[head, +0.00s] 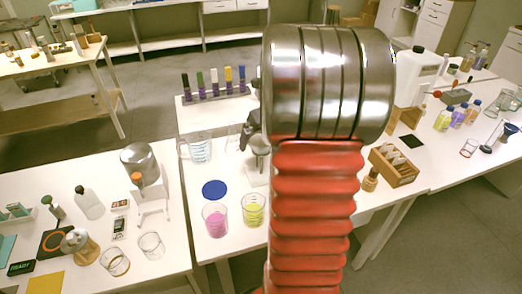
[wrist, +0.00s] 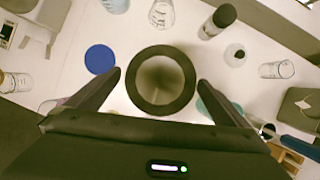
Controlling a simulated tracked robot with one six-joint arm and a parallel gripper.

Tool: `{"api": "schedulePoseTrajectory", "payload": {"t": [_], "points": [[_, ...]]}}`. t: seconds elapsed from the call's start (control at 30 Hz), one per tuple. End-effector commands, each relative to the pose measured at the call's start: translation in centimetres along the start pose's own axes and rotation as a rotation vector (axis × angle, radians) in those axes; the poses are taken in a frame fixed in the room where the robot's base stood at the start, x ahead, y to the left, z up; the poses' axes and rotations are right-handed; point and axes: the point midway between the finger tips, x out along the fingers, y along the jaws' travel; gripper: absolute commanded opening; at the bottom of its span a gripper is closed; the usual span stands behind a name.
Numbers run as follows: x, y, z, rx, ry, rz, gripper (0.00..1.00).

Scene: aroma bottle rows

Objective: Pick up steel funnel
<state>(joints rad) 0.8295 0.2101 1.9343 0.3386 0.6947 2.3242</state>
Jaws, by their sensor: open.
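The steel funnel shows in the wrist view as a round grey bowl (wrist: 161,79) with a thick dark rim, seen from above. In the head view, a small grey funnel-like shape (head: 259,144) stands just left of my arm, partly covered by it. My gripper (wrist: 159,84) is open in the wrist view, with one finger on each side of the funnel's rim. The fingers look apart from the rim; how high they are above it is hard to tell.
A blue disc (wrist: 100,59) lies left of the funnel. Beakers of pink (head: 215,219) and yellow liquid (head: 253,210) stand near the table's front. In the wrist view, a dark cylinder (wrist: 218,21) and a pale round vessel (wrist: 235,55) stand to the upper right.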

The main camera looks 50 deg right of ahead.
Motion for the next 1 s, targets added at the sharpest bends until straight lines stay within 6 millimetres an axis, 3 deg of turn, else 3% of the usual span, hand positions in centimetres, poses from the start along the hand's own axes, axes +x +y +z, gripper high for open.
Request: {"api": "schedulePoseTrajectory", "payload": {"t": [0.37,0.8,1.0], "points": [[0.3,0.0,0.0,0.0,0.0,0.0,1.0],[4.9,-0.1,0.2,0.001,0.001,0.001,1.0],[5.3,-0.2,0.2,0.001,-0.001,-0.001,1.0]]}}
